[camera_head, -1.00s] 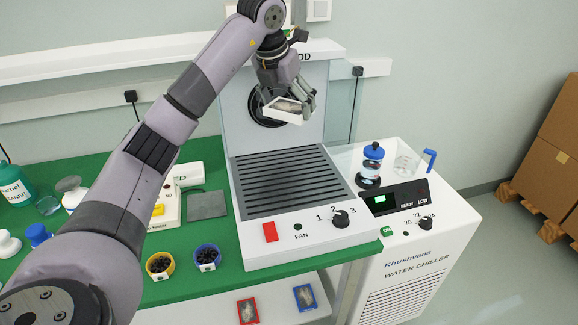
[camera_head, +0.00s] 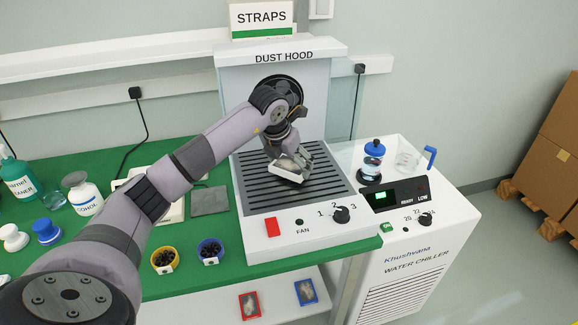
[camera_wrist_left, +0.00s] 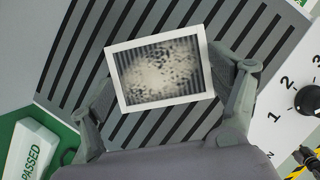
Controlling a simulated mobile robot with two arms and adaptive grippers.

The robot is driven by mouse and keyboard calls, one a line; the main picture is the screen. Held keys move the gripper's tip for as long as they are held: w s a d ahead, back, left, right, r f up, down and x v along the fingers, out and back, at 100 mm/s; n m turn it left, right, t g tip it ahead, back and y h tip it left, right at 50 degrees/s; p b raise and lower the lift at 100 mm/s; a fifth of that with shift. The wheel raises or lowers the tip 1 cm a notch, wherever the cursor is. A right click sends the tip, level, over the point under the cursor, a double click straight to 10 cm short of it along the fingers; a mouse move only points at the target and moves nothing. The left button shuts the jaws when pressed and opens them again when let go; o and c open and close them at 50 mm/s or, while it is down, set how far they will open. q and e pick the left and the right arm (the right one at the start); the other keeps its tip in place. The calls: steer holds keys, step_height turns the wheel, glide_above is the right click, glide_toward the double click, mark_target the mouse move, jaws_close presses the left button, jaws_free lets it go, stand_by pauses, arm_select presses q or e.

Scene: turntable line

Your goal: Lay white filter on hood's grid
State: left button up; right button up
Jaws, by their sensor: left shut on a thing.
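The white filter (camera_head: 285,172) has a white square frame; in the wrist view its face (camera_wrist_left: 160,72) shows grey and dark dusty speckles. My left gripper (camera_head: 302,160) is shut on it, with a finger at each side of the frame in the wrist view (camera_wrist_left: 168,80). The dust hood (camera_head: 284,56) has a dark slatted grid (camera_head: 270,196) on its flat base, also behind the filter in the wrist view (camera_wrist_left: 80,50). The filter is over the middle of the grid, slightly turned against the slats; I cannot tell whether it touches them. My right gripper is out of view.
The hood's front panel has a red switch (camera_head: 272,227) and a fan knob (camera_head: 342,214). The water chiller (camera_head: 410,240) with a blue-capped jar (camera_head: 372,160) stands right. Yellow (camera_head: 164,260) and blue (camera_head: 210,251) round holders are on the green bench at left.

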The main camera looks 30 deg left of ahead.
arm_select(q)
steer(key=shift+f, duration=0.8)
steer(key=o, duration=1.1)
steer(key=shift+f, duration=0.1)
steer(key=shift+r, duration=0.4)
steer(key=b+v, duration=0.1)
steer(key=v, duration=1)
steer(key=shift+s+r, duration=0.15)
steer(key=shift+r, duration=0.15)
